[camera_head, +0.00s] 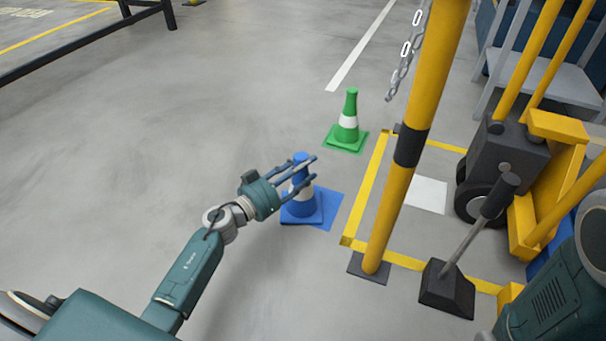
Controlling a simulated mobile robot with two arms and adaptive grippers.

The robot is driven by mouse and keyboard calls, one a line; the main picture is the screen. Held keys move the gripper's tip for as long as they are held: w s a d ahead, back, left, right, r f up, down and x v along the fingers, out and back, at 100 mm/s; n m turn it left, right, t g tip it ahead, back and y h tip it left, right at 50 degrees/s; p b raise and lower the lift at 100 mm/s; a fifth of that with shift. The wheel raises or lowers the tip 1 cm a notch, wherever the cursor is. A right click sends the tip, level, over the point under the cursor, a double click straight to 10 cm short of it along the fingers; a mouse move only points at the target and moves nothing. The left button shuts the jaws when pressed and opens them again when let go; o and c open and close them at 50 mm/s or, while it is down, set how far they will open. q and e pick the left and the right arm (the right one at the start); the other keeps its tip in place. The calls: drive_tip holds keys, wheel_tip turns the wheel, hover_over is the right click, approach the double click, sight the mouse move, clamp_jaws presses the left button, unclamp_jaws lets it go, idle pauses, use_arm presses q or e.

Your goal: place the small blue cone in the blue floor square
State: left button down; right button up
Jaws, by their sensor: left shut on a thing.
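The small blue cone (303,208) has a white band and a square base, and it is upright. My left gripper (306,173) is shut on its upper part, with the fingers around it. The blue floor square (328,211) shows to the right of and behind the cone's base. The base overlaps part of the square in the picture and reaches past its left side. I cannot tell whether the base touches the floor. My right gripper is not in view; only part of my right arm shows at the lower right.
A green cone (348,128) stands on a green floor square behind. A yellow post (405,150) with a chain stands to the right. A yellow-outlined floor area (365,190) holds a white square (426,194). A yellow wheeled machine (540,190) is at the right. Floor to the left is clear.

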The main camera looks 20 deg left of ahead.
use_arm(q)
drive_tip(key=shift+r, duration=0.25)
drive_tip(key=shift+f, duration=0.25)
drive_tip(key=c, duration=0.9)
unclamp_jaws()
drive_tip(key=shift+c, duration=0.2)
